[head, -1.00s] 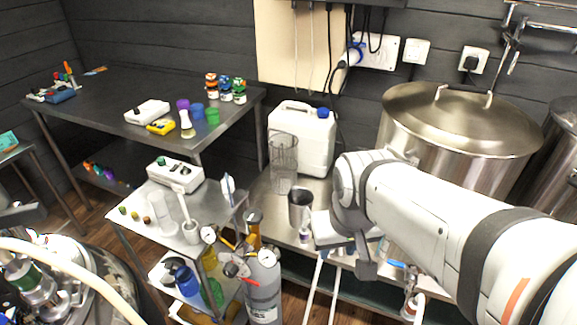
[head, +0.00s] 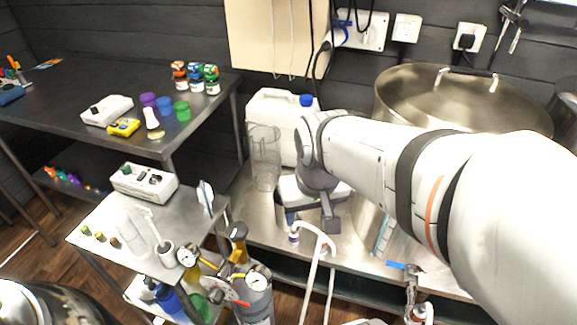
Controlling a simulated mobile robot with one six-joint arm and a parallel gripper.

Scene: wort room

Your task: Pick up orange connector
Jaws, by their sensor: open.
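Several small stubby fittings lie in a row on the left edge of the steel trolley's top (head: 185,225). The middle one (head: 99,237) looks orange and may be the orange connector; it is too small to be sure. A yellow-green fitting (head: 86,230) and a brown fitting (head: 114,242) lie on either side of it. My gripper (head: 322,212) is over the steel bench, well to the right of the trolley and apart from the fittings. Its fingers are hard to make out, and I see nothing held in it.
The trolley also carries a white instrument box (head: 144,183), a clear cylinder and a white stand. Gauges and bottles crowd its right side and lower shelf. A white jerrycan (head: 277,122) and a clear jug (head: 265,158) stand behind my wrist. A large steel pot (head: 455,95) is at right.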

